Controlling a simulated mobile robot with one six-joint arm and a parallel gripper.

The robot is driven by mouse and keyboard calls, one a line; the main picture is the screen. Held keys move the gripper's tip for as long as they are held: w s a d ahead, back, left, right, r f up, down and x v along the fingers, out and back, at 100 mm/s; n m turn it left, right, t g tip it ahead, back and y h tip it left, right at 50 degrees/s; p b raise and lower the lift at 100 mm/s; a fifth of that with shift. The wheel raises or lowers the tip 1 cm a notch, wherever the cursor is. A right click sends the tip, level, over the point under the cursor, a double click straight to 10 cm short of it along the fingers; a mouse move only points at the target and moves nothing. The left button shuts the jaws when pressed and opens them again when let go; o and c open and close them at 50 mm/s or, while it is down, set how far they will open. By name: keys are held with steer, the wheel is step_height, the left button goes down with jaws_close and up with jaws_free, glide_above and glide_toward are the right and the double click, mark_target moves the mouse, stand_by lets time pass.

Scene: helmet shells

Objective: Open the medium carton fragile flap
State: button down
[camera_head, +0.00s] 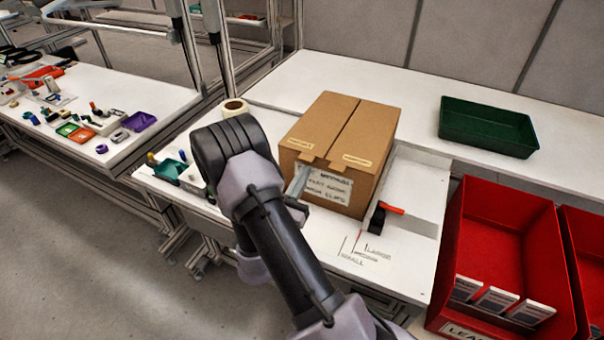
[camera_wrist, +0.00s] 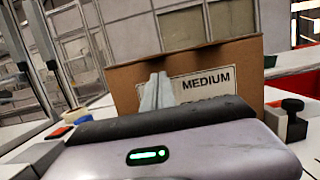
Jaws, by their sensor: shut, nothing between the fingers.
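The medium carton (camera_head: 348,147) is a brown cardboard box on the white bench, with its two top flaps lying closed and a seam between them. Its front bears a white label, which reads MEDIUM in the wrist view (camera_wrist: 207,82). Small pale stickers lie near the front edges of the left flap (camera_head: 318,122) and the right flap (camera_head: 365,143); I cannot read which says fragile. My gripper (camera_head: 297,181) is shut and empty at the carton's front face, by the label's left side. Its fingers show in the wrist view (camera_wrist: 155,92) before the carton; contact is unclear.
A tape roll (camera_head: 235,108) stands left of the carton. A black clamp with a red handle (camera_head: 380,215) is at its front right. A green tray (camera_head: 487,126) lies behind right, and red bins (camera_head: 505,250) stand at right. A side table (camera_head: 95,105) holds small parts.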

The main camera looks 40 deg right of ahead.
steer(key=shift+r, duration=0.85)
steer(key=shift+r, duration=0.1)
